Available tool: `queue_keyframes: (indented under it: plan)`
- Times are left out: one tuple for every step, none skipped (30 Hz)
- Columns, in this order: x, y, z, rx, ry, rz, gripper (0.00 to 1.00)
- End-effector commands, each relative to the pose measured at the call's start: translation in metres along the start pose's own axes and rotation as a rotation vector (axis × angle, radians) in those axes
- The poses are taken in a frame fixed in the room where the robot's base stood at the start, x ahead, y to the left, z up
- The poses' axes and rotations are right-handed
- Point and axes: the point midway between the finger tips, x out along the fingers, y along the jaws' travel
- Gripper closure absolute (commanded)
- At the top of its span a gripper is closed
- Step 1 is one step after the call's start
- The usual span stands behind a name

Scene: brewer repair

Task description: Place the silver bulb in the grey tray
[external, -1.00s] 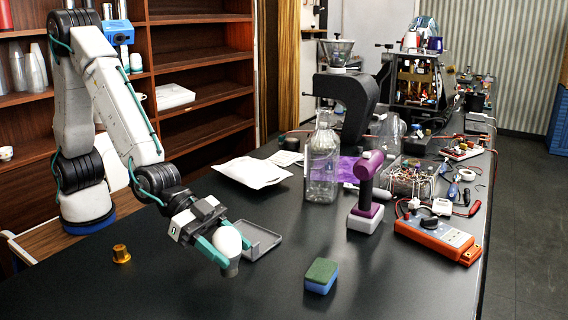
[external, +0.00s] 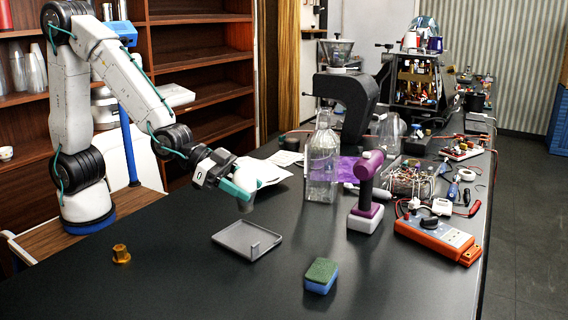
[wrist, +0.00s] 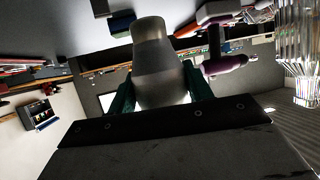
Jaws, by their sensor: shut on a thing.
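The bulb (external: 245,171) has a pale rounded body and a greyer lower end. My gripper (external: 240,186) is shut on it, with teal fingers on its sides, and holds it above the table. In the wrist view the bulb (wrist: 157,75) sits between the teal fingers (wrist: 160,92), its narrower end at the top. The grey tray (external: 232,241) lies flat on the black table, below the bulb in the external view and a little nearer the front. The tray looks empty and has a small upright piece on its right side.
A green and blue sponge (external: 320,277) lies right of the tray. An orange knob-like part (external: 121,254) is at left. A clear bottle (external: 322,165) and a purple tool (external: 368,190) stand behind to the right. An orange meter (external: 437,238) lies farther right. The front table is mostly clear.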

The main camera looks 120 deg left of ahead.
Motion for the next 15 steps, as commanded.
queue_keyframes:
  plan:
    - [0.004, 0.001, 0.006, 0.004, -0.013, 0.006, 0.75]
    - [0.007, 0.003, 0.011, 0.005, -0.018, 0.010, 0.75]
    - [0.009, 0.003, 0.019, 0.002, -0.023, 0.011, 0.75]
    - [0.011, 0.003, 0.024, 0.001, -0.024, 0.011, 0.75]
    - [0.013, 0.003, 0.028, 0.000, -0.023, 0.011, 0.75]
    - [0.015, 0.003, 0.032, 0.000, -0.022, 0.011, 0.75]
    - [0.017, 0.004, 0.035, 0.000, -0.022, 0.011, 0.75]
    - [0.018, 0.004, 0.037, 0.001, -0.021, 0.011, 0.75]
    - [0.019, 0.004, 0.039, 0.000, -0.020, 0.011, 0.75]
    - [0.019, 0.004, 0.041, 0.001, -0.020, 0.011, 0.75]
    - [0.020, 0.004, 0.043, 0.000, -0.020, 0.011, 0.75]
    - [0.022, 0.004, 0.047, 0.001, -0.020, 0.011, 0.75]
    - [0.024, 0.004, 0.051, 0.001, -0.021, 0.011, 0.75]
    - [0.026, 0.004, 0.055, 0.001, -0.023, 0.011, 0.75]
    - [0.028, 0.004, 0.060, 0.001, -0.021, 0.011, 0.75]
